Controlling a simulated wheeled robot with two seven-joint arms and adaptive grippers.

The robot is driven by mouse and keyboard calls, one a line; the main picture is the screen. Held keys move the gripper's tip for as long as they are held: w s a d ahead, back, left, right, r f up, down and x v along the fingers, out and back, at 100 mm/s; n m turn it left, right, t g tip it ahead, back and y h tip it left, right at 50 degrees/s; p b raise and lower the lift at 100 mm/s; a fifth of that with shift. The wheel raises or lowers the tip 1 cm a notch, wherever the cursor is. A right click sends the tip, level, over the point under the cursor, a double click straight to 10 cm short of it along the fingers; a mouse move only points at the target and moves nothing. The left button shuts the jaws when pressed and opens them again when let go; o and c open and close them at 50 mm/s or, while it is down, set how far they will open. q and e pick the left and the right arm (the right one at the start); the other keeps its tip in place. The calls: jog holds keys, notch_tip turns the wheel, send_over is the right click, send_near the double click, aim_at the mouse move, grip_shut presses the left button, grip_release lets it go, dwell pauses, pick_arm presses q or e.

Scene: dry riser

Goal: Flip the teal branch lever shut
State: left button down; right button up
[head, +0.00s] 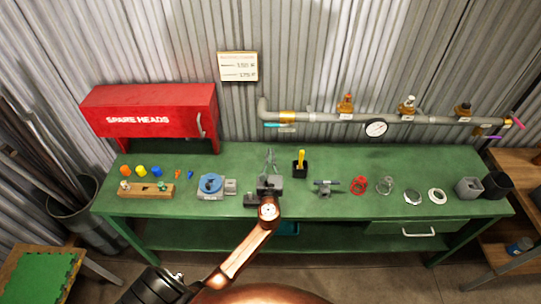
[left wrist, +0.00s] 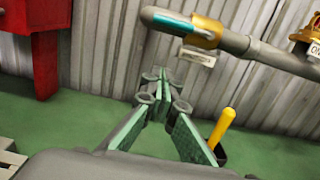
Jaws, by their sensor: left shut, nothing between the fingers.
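The teal branch lever (head: 280,125) is at the left end of the grey pipe, by a brass valve body (head: 287,116). It points left, roughly in line with the pipe, and also shows in the left wrist view (left wrist: 174,22). A small tag hangs beneath the valve there. My left gripper (head: 270,160) is over the middle of the green bench, in front of and below the lever, clear of it. In the left wrist view its fingers (left wrist: 161,88) meet at the tips with nothing between them. My right gripper is out of view.
The pipe (head: 335,116) runs along the corrugated wall with a gauge (head: 376,128) and brass heads. A red cabinet (head: 150,112) stands to the left. A yellow-handled tool (head: 301,160) stands upright close to my left gripper. Small parts line the bench (head: 340,207).

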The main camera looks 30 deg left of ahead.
aim_at(275, 126)
pick_arm(q)
jog(key=w+a+r+p, duration=0.1)
jog(key=w+a+r, duration=0.3)
jog(key=w, duration=0.2)
jog(key=shift+w, duration=0.15)
jog(key=shift+d+r, duration=0.1)
jog(key=shift+r, duration=0.05)
